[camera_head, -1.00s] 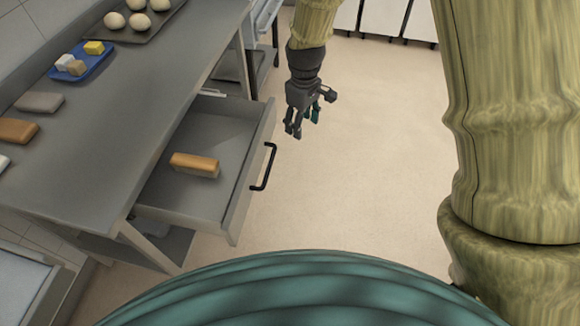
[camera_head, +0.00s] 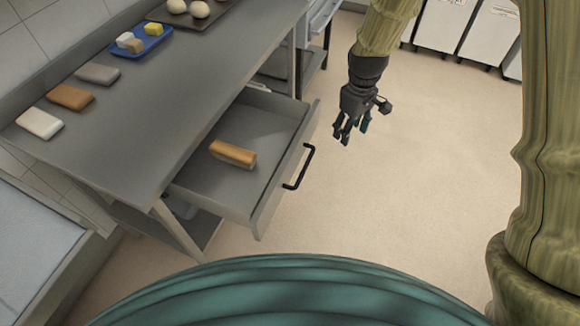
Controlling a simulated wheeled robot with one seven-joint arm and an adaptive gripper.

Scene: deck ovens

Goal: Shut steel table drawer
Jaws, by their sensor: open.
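The steel table drawer (camera_head: 273,205) is pulled out from under the steel table (camera_head: 150,145). Its black bar handle (camera_head: 300,168) is on the front face. A tan bread-like block (camera_head: 233,153) lies inside the drawer. My gripper (camera_head: 349,137) hangs open and empty, pointing down, beyond the handle to the upper right. It is apart from the drawer and the handle.
On the table are a blue tray (camera_head: 120,48) with small blocks, a dark tray (camera_head: 222,22) with pale dough balls, and brown (camera_head: 70,97), grey (camera_head: 98,74) and white (camera_head: 40,123) blocks. White bins (camera_head: 490,33) stand at the back. The floor right of the drawer is clear.

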